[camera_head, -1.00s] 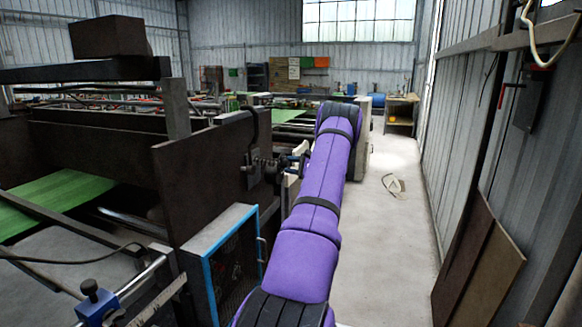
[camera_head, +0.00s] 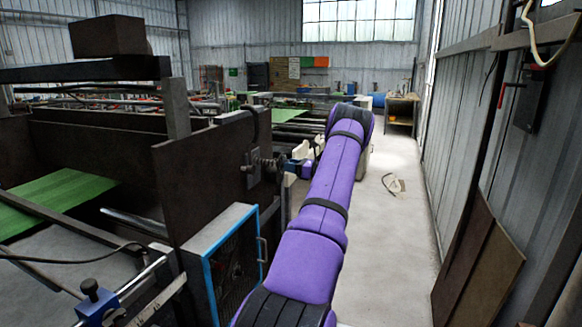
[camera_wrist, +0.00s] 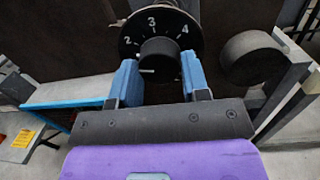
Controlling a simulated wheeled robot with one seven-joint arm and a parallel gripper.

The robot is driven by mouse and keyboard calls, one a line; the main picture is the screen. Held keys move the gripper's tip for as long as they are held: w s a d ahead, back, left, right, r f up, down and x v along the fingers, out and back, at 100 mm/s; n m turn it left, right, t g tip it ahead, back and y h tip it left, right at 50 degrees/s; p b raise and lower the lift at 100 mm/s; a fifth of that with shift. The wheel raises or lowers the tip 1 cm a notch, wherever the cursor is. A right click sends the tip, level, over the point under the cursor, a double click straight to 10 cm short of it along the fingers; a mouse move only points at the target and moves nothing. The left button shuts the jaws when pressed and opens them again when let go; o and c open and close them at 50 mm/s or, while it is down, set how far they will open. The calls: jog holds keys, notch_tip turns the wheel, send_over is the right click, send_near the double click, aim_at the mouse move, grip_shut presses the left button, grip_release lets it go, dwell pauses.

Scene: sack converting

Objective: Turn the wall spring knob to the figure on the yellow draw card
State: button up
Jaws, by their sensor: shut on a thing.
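The dial (camera_wrist: 127,30) in the wrist view is a round dark plate with white figures 2, 3 and 4 along its upper edge. The knob (camera_wrist: 160,54) is a dark round cylinder at its middle. My gripper (camera_wrist: 159,74) has its blue fingers on either side of the knob and is shut on it. A small yellow card (camera_wrist: 22,138) lies at the left of the wrist view; its figure is too small to read. In the head view my gripper (camera_head: 298,168) is at the dark spring knob (camera_head: 266,166) on the upright brown panel, partly hidden by my arm.
A thick dark cylinder (camera_wrist: 252,58) stands just right of the dial. A blue-edged cabinet (camera_head: 222,262) is below the panel. The pale floor aisle (camera_head: 400,230) on the right is clear except for a small item (camera_head: 393,184). Brown boards (camera_head: 480,255) lean on the right wall.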

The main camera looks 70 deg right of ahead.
jog(key=m, duration=0.5)
jog(key=shift+s+f+h, duration=0.1)
jog(key=shift+h, duration=0.2)
jog(key=shift+m, duration=0.4)
jog(key=o, duration=0.9)
jog(key=s, duration=0.7)
jog(key=s+f, duration=0.1)
jog(key=s, duration=0.2)
jog(key=shift+s, duration=0.35)
jog(key=shift+r, duration=0.1)
